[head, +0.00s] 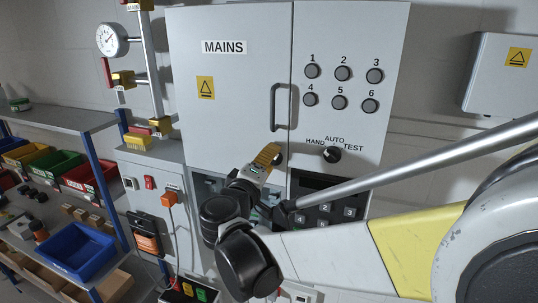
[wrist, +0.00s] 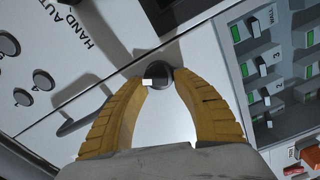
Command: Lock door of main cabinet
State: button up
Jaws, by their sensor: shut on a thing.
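The main cabinet (head: 225,110) is grey and bears a MAINS label. Its left door looks closed, flush with the panel beside it, and has a dark bar handle (head: 274,108). A small round dark lock knob (wrist: 158,70) with a pale tab sits near the door's lower edge by the seam. My gripper (head: 276,155) is at this knob below the handle. In the wrist view its yellow fingers (wrist: 160,82) are on both sides of the knob, shut on it. The fingers partly hide the knob in the head view. I cannot tell whether the lock is turned.
The right panel has several round buttons (head: 340,73) and a HAND/AUTO/TEST selector (head: 332,154). Several breakers (wrist: 262,70) are in an open recess below the door. Pipes with a gauge (head: 111,39) stand left. A shelf with a blue bin (head: 75,251) is at lower left.

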jog(key=shift+d+r, duration=0.1)
jog(key=shift+r, duration=0.1)
jog(key=o, duration=0.9)
jog(key=shift+o, duration=0.5)
jog(key=shift+s+d, duration=0.15)
jog(key=shift+d, duration=0.15)
jog(key=shift+a, duration=0.25)
jog(key=v, duration=1.1)
jog(key=shift+s, duration=0.45)
jog(key=shift+d, duration=0.1)
